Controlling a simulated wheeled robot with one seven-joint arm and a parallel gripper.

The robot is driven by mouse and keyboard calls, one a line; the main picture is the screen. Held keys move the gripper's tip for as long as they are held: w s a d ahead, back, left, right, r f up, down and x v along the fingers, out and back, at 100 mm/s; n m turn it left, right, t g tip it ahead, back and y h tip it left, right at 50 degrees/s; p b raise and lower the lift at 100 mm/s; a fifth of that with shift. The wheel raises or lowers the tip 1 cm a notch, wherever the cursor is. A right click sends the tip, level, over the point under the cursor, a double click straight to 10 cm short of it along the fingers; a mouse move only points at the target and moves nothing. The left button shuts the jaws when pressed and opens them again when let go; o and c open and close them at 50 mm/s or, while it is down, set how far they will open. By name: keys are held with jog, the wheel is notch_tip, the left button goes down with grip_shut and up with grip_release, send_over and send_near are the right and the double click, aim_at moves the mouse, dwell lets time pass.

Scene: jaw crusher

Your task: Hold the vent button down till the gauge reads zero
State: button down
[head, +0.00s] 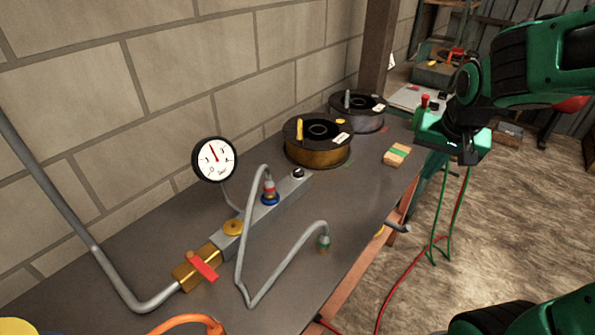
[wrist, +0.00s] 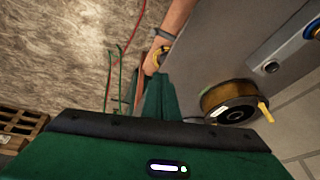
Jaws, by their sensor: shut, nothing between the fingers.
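The round white gauge (head: 214,159) stands at the left end of the bench's equipment, its red needle pointing up and slightly left. Its small digits are hard to read. A grey manifold bar (head: 263,213) runs beside it. A dark round button (head: 299,173), likely the vent button, sits at the bar's far end; it also shows in the wrist view (wrist: 271,67). My gripper (head: 424,192) is to the right of the bar, near the bench's right edge, well apart from the button. Its green fingers (wrist: 160,88) are shut and empty.
A brass valve with a red handle (head: 203,266) and a bent grey hose (head: 290,258) are near the bar. Two spools (head: 318,150) (head: 358,113) and a small wooden block (head: 397,155) stand behind. Red and green cables hang off the bench's right side.

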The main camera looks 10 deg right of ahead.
jog(key=w+a+t+y, duration=0.1)
jog(key=w+a+t, duration=0.2)
jog(key=w+a, duration=0.85)
jog(key=t+y, duration=0.2)
jog(key=y, duration=0.1)
send_over(300, 173)
jog(key=shift+w+r+n, duration=0.1)
jog(key=shift+r+n, duration=0.25)
jog(key=shift+n, duration=0.05)
jog(key=shift+f, duration=0.1)
jog(key=shift+f, duration=4.3)
jog(key=shift+f, duration=0.4)
jog(key=shift+f, duration=0.55)
